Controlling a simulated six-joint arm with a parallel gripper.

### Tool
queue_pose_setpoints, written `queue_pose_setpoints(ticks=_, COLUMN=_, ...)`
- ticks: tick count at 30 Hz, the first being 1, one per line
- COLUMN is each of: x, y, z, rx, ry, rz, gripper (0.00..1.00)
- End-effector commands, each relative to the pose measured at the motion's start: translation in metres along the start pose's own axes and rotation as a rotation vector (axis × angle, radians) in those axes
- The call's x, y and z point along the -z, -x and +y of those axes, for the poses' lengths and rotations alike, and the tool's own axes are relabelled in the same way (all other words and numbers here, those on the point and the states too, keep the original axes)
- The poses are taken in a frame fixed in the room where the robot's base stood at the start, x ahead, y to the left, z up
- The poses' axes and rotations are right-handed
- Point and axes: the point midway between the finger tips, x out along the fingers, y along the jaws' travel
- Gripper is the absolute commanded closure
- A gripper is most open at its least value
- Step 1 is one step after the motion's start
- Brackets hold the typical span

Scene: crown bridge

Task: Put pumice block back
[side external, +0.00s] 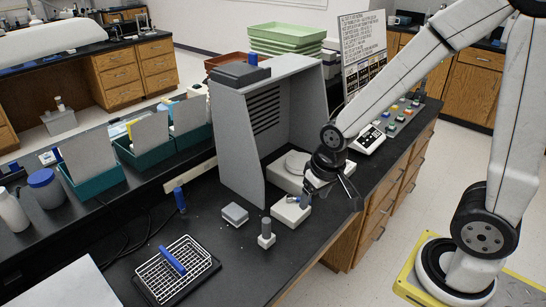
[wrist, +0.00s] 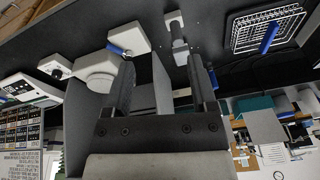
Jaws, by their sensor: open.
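A small grey block (side external: 235,214), which looks like the pumice block, lies flat on the black bench in front of the grey hood, with pale crumbs beside it. My gripper (side external: 330,197) is above the bench's right side, near a white box with a blue part (side external: 290,212). In the wrist view my gripper (wrist: 161,62) has its two dark fingers spread, with nothing held between them.
A grey post on a white base (side external: 266,235) stands between block and bench edge. A wire basket with a blue handle (side external: 178,262) sits front left. The grey hood (side external: 239,150) rises behind. An upright blue-handled tool (side external: 179,198) is left of the block.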

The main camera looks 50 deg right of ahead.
Motion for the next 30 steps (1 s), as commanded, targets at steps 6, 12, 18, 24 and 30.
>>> queue_pose_setpoints(ticks=6, x=-0.015, y=0.007, z=0.004, rx=0.002, ry=0.172, rz=0.023, gripper=0.27)
queue_pose_setpoints(ticks=12, x=-0.018, y=0.007, z=0.004, rx=0.002, ry=0.206, rz=0.025, gripper=0.27)
queue_pose_setpoints(ticks=18, x=-0.018, y=0.007, z=0.004, rx=0.002, ry=0.204, rz=0.025, gripper=0.27)
queue_pose_setpoints(ticks=24, x=-0.018, y=0.007, z=0.004, rx=0.002, ry=0.204, rz=0.025, gripper=0.27)
queue_pose_setpoints(ticks=30, x=-0.018, y=0.007, z=0.004, rx=0.002, ry=0.203, rz=0.025, gripper=0.27)
